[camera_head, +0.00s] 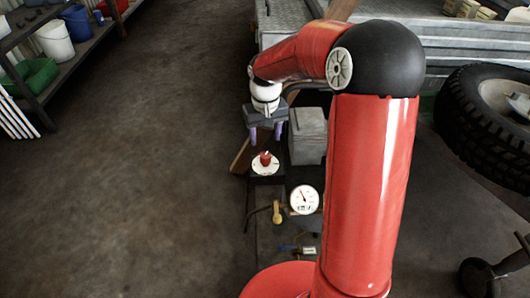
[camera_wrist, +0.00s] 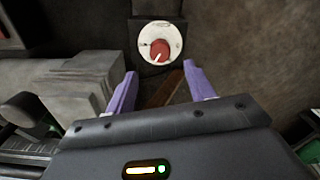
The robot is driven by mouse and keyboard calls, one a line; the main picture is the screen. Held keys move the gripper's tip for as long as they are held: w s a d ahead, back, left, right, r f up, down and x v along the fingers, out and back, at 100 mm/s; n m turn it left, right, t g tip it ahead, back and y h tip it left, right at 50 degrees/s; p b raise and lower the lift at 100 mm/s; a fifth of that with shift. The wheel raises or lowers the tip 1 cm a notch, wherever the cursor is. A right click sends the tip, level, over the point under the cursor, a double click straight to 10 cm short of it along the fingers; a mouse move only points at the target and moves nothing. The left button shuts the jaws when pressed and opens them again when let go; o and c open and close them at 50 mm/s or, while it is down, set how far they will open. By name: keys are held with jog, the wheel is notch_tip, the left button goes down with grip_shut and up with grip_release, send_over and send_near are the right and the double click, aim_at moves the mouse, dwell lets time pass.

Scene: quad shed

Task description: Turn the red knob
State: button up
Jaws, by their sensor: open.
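The red knob (camera_head: 265,158) sits in the middle of a round white dial (camera_head: 258,169) on a dark box, left of my red arm in the head view. In the wrist view the red knob (camera_wrist: 159,50) is at the top centre, with a white pointer mark on it, on the white dial (camera_wrist: 172,36). My gripper (camera_head: 266,134) is a short way above the knob in the head view. In the wrist view my gripper (camera_wrist: 159,80) shows two purple fingers spread apart with nothing between them. The fingers are apart from the knob.
A grey box (camera_head: 307,135) stands just right of the dial. A white gauge (camera_head: 304,199) and a brass-coloured fitting (camera_head: 277,212) are nearer me. A large tyre (camera_head: 485,115) is at the right. Shelves with buckets line the far left. The floor between is clear.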

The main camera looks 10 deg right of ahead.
aim_at(265, 155)
notch_tip(265, 155, down, 8)
jog(key=shift+r+b, duration=0.1)
jog(key=shift+b, duration=0.35)
jog(key=shift+c, duration=0.2)
jog(key=c, duration=0.9)
